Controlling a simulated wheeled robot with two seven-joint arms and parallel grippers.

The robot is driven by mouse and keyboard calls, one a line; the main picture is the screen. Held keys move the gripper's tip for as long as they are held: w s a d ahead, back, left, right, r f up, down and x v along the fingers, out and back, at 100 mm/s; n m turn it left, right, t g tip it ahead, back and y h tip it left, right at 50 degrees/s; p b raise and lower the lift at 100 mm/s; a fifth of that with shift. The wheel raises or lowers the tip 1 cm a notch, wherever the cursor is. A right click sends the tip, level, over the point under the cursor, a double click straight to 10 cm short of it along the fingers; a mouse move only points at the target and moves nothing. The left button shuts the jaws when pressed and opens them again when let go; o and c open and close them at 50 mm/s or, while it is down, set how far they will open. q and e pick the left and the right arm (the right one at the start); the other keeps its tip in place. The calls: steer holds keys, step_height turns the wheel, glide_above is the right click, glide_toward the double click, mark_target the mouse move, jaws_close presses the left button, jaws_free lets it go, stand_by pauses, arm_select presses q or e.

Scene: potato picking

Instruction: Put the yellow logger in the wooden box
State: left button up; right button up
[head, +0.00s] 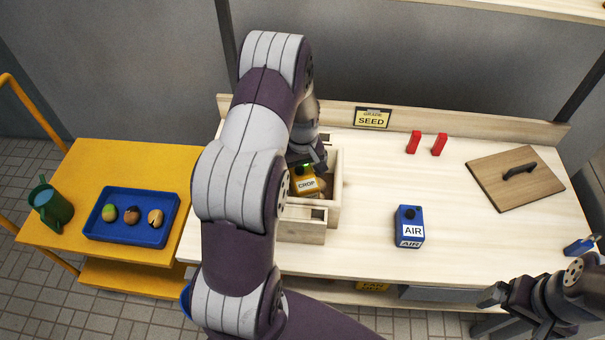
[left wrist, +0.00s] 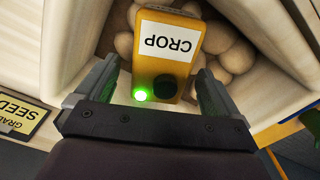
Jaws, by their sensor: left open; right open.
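The yellow logger (head: 307,184), labelled CROP, is inside the wooden box (head: 335,205) on the table. In the left wrist view the logger (left wrist: 165,62) lies over several potatoes (left wrist: 232,55) between the walls of the wooden box (left wrist: 72,45). It has a lit green lamp and a black knob. My left gripper (left wrist: 155,85) is open, with one finger on each side of the logger's knob end. In the head view my left gripper (head: 306,164) is partly hidden by its own wrist. My right gripper (head: 494,297) is open and empty at the lower right, by the table's front edge.
A blue AIR logger (head: 409,225) stands right of the box. A blue device (head: 580,246) is at the right edge.

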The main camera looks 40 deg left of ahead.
mark_target(305, 176)
arm_select(q)
step_height(305, 176, up, 10)
steer(key=shift+f+b, duration=0.15)
steer(key=shift+b, duration=0.45)
steer(key=s+d+r+m+t, duration=0.1)
steer(key=s+d+r+m, duration=0.2)
steer(key=s+d+m, duration=0.7)
steer(key=s+d, duration=0.3)
steer(key=d, duration=0.2)
steer(key=shift+d, duration=0.25)
